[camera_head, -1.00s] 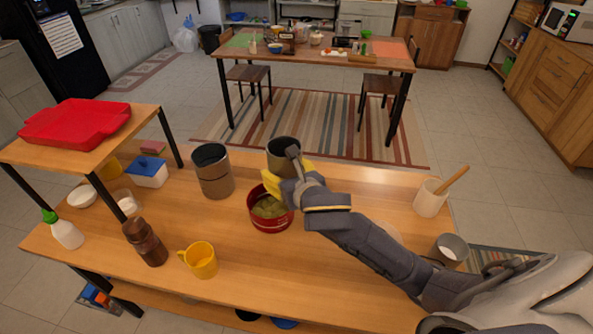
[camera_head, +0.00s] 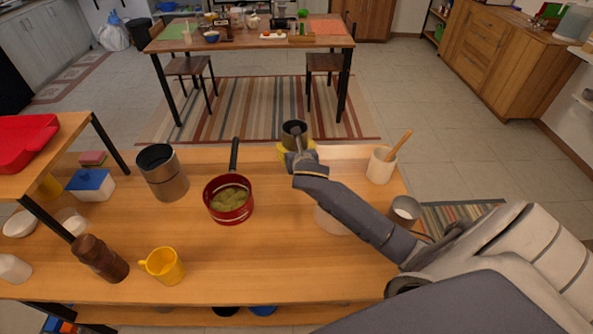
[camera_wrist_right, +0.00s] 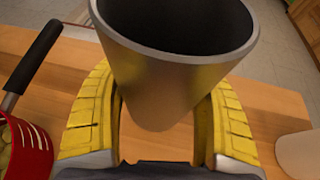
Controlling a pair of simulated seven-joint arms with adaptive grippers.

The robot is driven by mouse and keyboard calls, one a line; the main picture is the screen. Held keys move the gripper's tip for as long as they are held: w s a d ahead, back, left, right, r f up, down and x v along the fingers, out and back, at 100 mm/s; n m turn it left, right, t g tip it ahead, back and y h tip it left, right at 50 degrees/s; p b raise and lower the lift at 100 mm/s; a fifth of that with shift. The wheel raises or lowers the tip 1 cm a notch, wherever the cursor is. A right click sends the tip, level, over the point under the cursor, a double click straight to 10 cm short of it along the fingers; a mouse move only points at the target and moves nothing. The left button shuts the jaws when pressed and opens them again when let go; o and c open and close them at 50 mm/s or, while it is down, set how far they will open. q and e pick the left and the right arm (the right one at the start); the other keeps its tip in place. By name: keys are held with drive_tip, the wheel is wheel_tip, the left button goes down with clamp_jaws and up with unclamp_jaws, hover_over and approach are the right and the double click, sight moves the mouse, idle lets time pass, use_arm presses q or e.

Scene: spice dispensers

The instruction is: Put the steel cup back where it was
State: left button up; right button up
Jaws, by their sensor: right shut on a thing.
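My right gripper (camera_head: 293,153) is shut on a steel cup (camera_head: 293,130) with a dark inside, near the far edge of the table, right of the red pot. In the right wrist view the steel cup (camera_wrist_right: 165,85) is upright or nearly so, between the yellow fingers of the right gripper (camera_wrist_right: 168,112). I cannot tell whether its bottom touches the table. A second metal cup (camera_head: 404,213), pale inside, stands at the table's right end. My left gripper is not in view.
A red pot (camera_head: 229,205) with green contents has its dark handle (camera_head: 234,155) pointing to the far edge. A white crock (camera_head: 381,166) holds a wooden stick. A steel canister (camera_head: 163,173), yellow mug (camera_head: 164,266) and brown grinder (camera_head: 99,258) stand left. A pale round thing is partly behind my arm.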

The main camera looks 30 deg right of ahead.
drive_tip(key=shift+a+f, duration=0.15)
drive_tip(key=shift+f, duration=3.2)
drive_tip(key=shift+f, duration=0.15)
drive_tip(key=o, duration=1.4)
drive_tip(key=shift+r, duration=0.2)
drive_tip(key=v, duration=1.2)
